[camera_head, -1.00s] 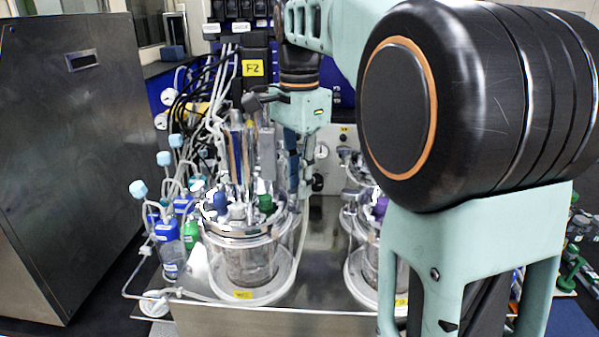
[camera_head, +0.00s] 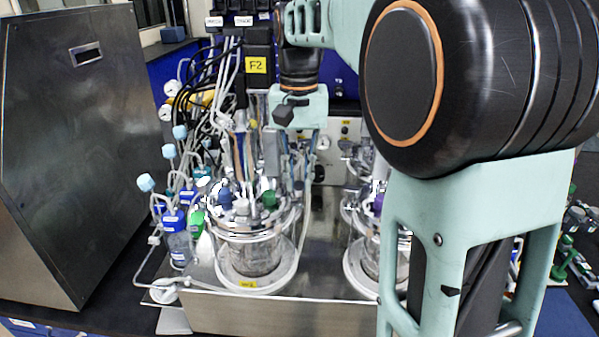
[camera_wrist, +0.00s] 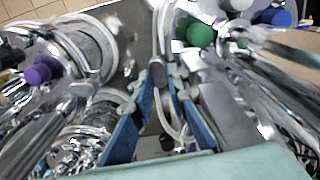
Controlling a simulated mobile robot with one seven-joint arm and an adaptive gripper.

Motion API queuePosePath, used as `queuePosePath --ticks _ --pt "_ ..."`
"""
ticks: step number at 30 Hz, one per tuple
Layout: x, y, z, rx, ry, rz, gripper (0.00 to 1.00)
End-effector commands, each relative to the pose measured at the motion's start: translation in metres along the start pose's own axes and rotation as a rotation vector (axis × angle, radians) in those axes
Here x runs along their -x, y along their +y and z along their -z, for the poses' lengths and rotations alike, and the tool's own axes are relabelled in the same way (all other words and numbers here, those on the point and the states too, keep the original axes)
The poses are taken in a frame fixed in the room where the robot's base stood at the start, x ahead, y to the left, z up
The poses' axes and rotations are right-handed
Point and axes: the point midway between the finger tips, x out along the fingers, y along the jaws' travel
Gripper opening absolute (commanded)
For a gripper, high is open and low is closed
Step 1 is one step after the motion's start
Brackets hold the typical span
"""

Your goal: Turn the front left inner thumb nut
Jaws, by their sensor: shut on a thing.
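The left glass bioreactor (camera_head: 255,255) stands on the steel bench, with a metal lid carrying blue and green caps. My gripper (camera_wrist: 168,72) points down beside the right edge of that lid, between the two reactors. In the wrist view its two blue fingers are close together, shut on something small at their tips. A clear tube runs close by the fingertips. The green cap (camera_wrist: 195,33) shows to the right of the tips.
The right reactor (camera_head: 378,250) with its purple cap is partly behind my arm. Tubes and cables crowd the left reactor's back and left. Bottles (camera_head: 178,243) stand at left, near a large steel cabinet (camera_head: 75,150). The steel bench front (camera_head: 280,312) is clear.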

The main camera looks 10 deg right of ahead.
Motion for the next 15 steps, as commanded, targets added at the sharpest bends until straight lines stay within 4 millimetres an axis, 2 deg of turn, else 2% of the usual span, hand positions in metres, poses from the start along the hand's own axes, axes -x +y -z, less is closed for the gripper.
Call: queuePosePath --ticks 6,15 --pt "0.0011 -0.0007 0.0 0.093 0.001 0.0 0.0" --pt "0.0007 -0.0011 0.0003 0.139 0.002 0.0 0.0"
